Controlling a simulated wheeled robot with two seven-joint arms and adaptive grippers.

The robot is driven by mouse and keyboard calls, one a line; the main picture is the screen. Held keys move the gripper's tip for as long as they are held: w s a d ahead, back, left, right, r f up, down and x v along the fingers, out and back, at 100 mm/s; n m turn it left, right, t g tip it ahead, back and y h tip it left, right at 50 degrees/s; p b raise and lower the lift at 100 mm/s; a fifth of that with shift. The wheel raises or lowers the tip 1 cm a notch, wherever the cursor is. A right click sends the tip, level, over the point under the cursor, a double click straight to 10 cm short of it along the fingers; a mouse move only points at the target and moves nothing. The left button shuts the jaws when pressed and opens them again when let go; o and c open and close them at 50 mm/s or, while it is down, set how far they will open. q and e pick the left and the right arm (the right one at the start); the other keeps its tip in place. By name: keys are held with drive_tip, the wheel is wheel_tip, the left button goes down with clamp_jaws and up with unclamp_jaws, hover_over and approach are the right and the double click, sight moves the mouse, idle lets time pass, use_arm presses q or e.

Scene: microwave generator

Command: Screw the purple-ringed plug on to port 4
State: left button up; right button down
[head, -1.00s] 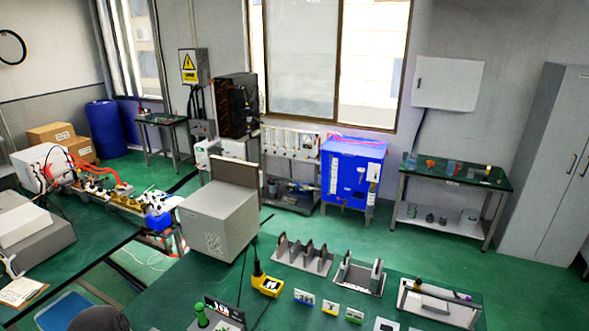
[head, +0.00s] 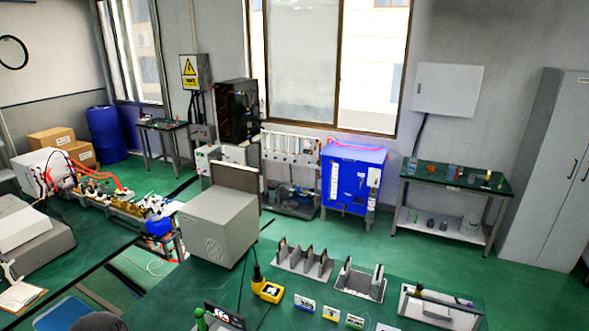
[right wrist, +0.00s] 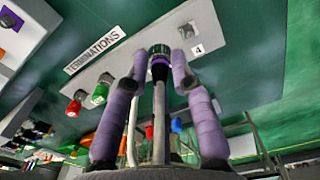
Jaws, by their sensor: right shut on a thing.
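The purple-ringed plug (right wrist: 160,62) is between the fingertips of my right gripper (right wrist: 160,70), which is shut on it. The plug has a dark, ridged collar and points at the grey panel labelled TERMINATIONS (right wrist: 135,45). Its front end overlaps the panel near the label 4 (right wrist: 198,50). I cannot tell whether it touches or sits on a port. A small grey port fitting (right wrist: 187,30) shows just right of the plug, close to the label. Neither gripper shows in the head view, and my left gripper is out of sight.
A red plug (right wrist: 74,104) and a green plug (right wrist: 100,94) stand on the panel's left part. In the head view, a yellow meter (head: 268,292), a grey box (head: 218,225) and slotted holders (head: 305,262) crowd the bench. Open green floor (head: 390,247) lies behind.

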drive_tip(key=shift+s+d+f, duration=0.1)
drive_tip(key=shift+s+d, duration=0.15)
drive_tip(key=shift+s, duration=0.45)
drive_tip(key=shift+s+d+f, duration=0.1)
drive_tip(key=shift+s+d, duration=0.15)
drive_tip(key=shift+s, duration=0.5)
drive_tip(key=shift+s+d, duration=0.25)
drive_tip(key=shift+s, duration=0.45)
drive_tip(key=shift+n, duration=0.3)
drive_tip(key=shift+f+b, duration=2.4)
drive_tip(key=shift+f, duration=0.55)
drive_tip(key=shift+p, duration=0.4)
drive_tip(key=shift+f+b, duration=0.5)
drive_tip(key=c, duration=1)
unclamp_jaws()
